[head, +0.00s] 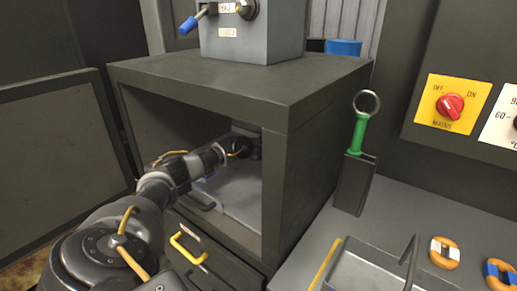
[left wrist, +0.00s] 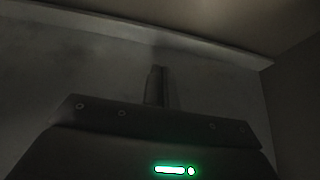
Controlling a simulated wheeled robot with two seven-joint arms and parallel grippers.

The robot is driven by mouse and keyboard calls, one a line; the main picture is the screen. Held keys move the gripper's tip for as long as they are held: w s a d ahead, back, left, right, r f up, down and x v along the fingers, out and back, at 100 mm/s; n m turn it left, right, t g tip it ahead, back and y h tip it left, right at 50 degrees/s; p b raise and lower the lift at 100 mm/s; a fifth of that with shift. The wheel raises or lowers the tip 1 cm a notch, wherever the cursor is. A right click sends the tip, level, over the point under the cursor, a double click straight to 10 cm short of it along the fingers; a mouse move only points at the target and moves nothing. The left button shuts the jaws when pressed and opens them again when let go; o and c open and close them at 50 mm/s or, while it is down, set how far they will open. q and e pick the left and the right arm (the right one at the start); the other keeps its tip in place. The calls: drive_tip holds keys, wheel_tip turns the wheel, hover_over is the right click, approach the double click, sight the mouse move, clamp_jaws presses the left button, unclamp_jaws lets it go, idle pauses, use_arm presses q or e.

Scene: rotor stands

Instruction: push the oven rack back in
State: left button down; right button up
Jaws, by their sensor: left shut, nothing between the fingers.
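The oven (head: 285,115) is a dark box with its front open. A grey flat rack (head: 240,197) lies low inside it, with a dark handle-like bar (head: 195,200) at its front edge. My left arm reaches through the opening above the rack. My left gripper (head: 248,147) is deep inside, near the back wall; whether it touches anything is unclear. In the left wrist view its fingers (left wrist: 160,87) are together and empty, pointing at a grey wall. The arm hides part of the rack, and a small blue patch shows beside it. My right gripper is out of view.
A large panel (head: 60,135), perhaps the oven door, stands open at left. Below the oven is a drawer with a yellow handle (head: 188,247). On the right, a green-handled tool (head: 358,135) stands in a dark holder (head: 353,185), near a tray and ring-shaped parts (head: 445,252).

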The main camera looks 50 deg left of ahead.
use_arm(q)
drive_tip(key=v, duration=0.9)
drive_tip(key=shift+s+a+b, duration=0.1)
drive_tip(key=shift+s+b, duration=0.05)
drive_tip(key=shift+b, duration=0.2)
